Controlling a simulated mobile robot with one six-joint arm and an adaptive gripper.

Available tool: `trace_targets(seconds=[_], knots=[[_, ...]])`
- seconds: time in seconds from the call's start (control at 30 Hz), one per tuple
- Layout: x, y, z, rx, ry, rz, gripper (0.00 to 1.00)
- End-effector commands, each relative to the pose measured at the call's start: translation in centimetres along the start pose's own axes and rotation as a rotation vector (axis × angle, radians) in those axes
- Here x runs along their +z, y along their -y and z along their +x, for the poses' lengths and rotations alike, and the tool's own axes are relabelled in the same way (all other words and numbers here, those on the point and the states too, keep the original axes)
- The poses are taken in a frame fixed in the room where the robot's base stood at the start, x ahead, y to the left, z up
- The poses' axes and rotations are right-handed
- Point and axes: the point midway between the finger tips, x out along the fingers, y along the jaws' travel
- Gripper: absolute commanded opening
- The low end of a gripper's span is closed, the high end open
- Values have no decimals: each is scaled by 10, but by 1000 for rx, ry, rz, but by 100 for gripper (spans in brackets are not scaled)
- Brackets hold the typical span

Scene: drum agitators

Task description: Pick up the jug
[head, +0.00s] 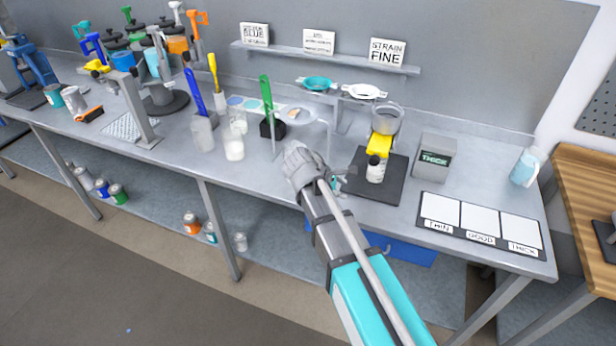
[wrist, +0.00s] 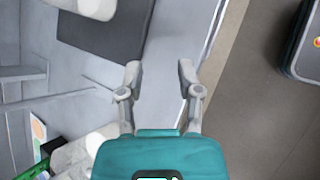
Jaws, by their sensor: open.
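The likely jug (head: 527,167) is a pale blue vessel with a white side, standing near the right end of the bench in the head view. I do not make it out in the wrist view. My gripper (wrist: 160,75) is open and empty in the wrist view, above the bench's front edge. In the head view my arm reaches over the middle of the bench, well left of the jug, and largely hides the gripper.
A card board (head: 480,218) lies in front. A wooden table (head: 590,205) adjoins on the right. Cups and tools crowd the left.

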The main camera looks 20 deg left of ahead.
Motion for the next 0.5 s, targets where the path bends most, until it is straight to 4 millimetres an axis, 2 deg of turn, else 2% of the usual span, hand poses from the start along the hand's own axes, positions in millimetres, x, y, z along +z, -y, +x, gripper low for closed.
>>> trace_targets(seconds=[0.03, 0.2, 0.5], knots=[[15, 9, 12, -35, -12, 63, 46], [50, 31, 45, -148, -54, 285, 46], [107, 77, 90, -353, -102, 685, 46]])
